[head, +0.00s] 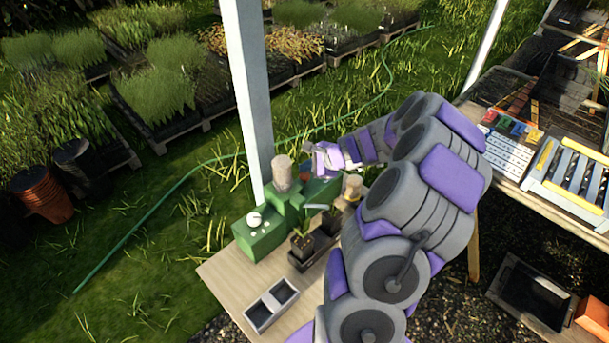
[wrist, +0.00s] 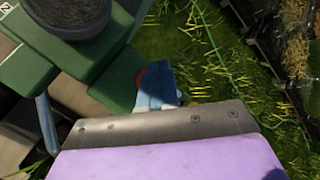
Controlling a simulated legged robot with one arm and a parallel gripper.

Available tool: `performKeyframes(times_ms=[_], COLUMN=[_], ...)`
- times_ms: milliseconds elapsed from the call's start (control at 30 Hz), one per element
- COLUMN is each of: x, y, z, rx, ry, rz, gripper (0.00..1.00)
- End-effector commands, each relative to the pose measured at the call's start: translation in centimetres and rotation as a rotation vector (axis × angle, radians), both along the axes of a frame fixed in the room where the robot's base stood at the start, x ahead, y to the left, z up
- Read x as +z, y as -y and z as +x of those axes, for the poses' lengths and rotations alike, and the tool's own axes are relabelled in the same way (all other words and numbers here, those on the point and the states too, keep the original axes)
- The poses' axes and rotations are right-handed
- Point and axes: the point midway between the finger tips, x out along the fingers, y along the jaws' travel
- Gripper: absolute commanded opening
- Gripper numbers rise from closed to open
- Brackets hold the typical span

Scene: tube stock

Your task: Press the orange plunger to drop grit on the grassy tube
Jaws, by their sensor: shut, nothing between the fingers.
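The green dispenser (head: 262,236) stands on the wooden bench, with a grey-brown cylinder (head: 282,172) on top. My gripper (head: 311,168) is beside its upper part, behind the cylinder; its fingers are small and partly hidden here. In the wrist view, pale blue shut fingertips (wrist: 157,85) sit beside the green body (wrist: 118,78). A sliver of the orange plunger (wrist: 141,76) shows right at the fingertips; most of it is hidden, and I cannot tell whether they touch. Dark tubes with grassy plants (head: 303,246) stand in a tray in front of the dispenser.
An empty two-cell tray (head: 272,303) lies on the bench (head: 222,284) near its front. A white post (head: 247,90) rises close behind the dispenser. A second table (head: 545,205) with racks stands at the right. A green hose (head: 150,220) crosses the grass.

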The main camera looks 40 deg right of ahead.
Motion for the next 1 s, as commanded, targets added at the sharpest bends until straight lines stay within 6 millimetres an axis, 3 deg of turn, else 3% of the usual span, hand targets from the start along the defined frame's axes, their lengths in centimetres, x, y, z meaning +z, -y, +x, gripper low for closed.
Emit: performKeyframes(times_ms=[1000], x=[-1.09], y=[0.06], z=[-0.09], rx=[0.000], ry=[0.000], rz=[-0.001], gripper=[0.00])
